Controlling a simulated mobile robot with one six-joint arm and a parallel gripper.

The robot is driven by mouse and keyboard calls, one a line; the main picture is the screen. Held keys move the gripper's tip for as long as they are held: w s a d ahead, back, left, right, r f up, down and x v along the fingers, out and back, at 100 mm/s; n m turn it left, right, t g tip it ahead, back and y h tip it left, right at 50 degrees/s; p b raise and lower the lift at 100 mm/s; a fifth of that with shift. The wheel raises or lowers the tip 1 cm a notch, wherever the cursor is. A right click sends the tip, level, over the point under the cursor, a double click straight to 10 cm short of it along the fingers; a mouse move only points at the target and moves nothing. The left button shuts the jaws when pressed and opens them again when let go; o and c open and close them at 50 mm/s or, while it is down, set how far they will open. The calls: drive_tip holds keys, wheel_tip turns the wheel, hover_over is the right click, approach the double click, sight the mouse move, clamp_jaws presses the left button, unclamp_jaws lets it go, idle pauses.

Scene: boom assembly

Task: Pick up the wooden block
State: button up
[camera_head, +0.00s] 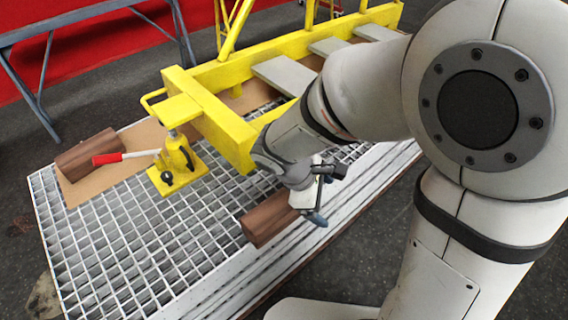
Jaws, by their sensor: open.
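A brown wooden block (267,219) lies on the white metal grating near its front edge. My gripper (318,200) is at the block's right end, with its fingers open around or beside that end; I cannot tell which. My wrist hides part of the space behind the block. A second brown wooden block (88,154) lies at the far left on a tan board, away from my gripper.
The grating (120,240) is clear at the front left. A blue-grey metal stand (45,75) is at the back left.

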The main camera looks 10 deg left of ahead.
sight(277, 205)
drive_tip(key=a+n+t+p, duration=0.1)
drive_tip(key=a+n, duration=0.2)
drive_tip(key=a, duration=0.1)
drive_tip(key=s+a+f+n+t, duration=0.1)
drive_tip(key=a+n+t, duration=0.1)
drive_tip(key=a+n, duration=0.2)
drive_tip(key=a+f+n+t+p, duration=0.1)
drive_tip(key=a+n, duration=0.2)
drive_tip(key=a, duration=0.1)
drive_tip(key=shift+s+a+n+t+p, duration=0.3)
drive_tip(key=shift+a+p, duration=0.05)
drive_tip(key=shift+a+f, duration=0.2)
drive_tip(key=shift+f, duration=0.1)
drive_tip(key=x, duration=0.2)
drive_tip(key=b+x, duration=0.1)
drive_tip(key=x, duration=0.1)
drive_tip(key=b+x, duration=0.1)
drive_tip(key=x, duration=0.1)
drive_tip(key=shift+a+f, duration=0.25)
drive_tip(key=shift+f, duration=0.2)
drive_tip(key=shift+w+d+f, duration=0.3)
drive_tip(key=shift+c, duration=0.4)
drive_tip(key=c, duration=1.4)
